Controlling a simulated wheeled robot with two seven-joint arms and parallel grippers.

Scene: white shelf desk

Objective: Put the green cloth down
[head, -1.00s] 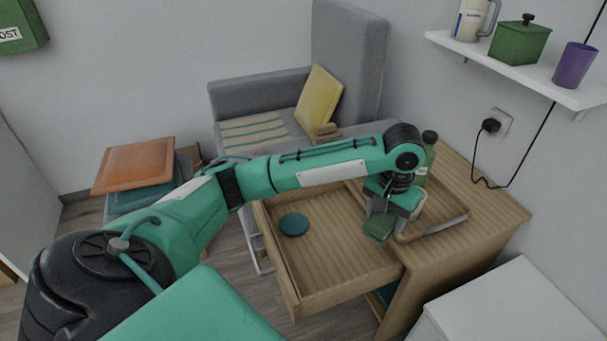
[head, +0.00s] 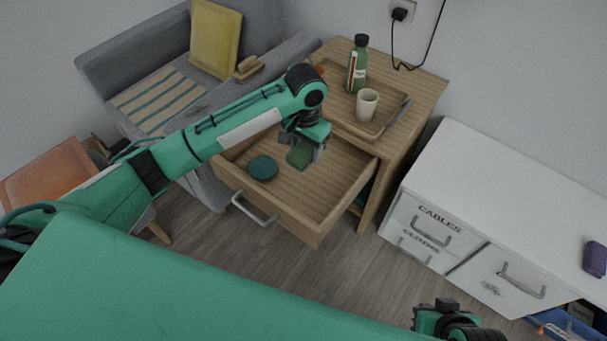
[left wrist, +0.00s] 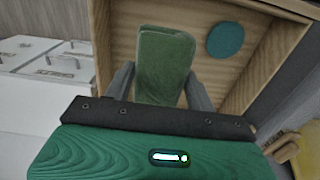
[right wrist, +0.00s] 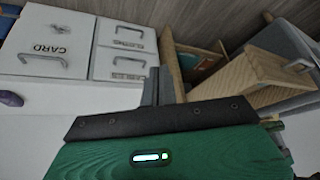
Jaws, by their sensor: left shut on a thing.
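The green cloth (head: 299,156) is a small folded block held in my left gripper (head: 303,149). The cloth shows between the two fingers in the left wrist view (left wrist: 163,65). The gripper is over the open wooden drawer (head: 318,228), with the cloth above its floor; the exact gap is hard to tell. A round teal disc (head: 263,168) lies in the drawer to the left of the cloth and also shows in the left wrist view (left wrist: 224,39). My right gripper (right wrist: 165,86) has its fingers together and empty, away from the drawer.
A wooden tray (head: 340,118) on the desk holds a beige cup (head: 367,104) and a green bottle (head: 357,64). A white drawer cabinet (head: 500,190) stands to the right, with a purple cup (head: 595,259) on it. A grey armchair (head: 130,50) is behind left. The drawer's right part is free.

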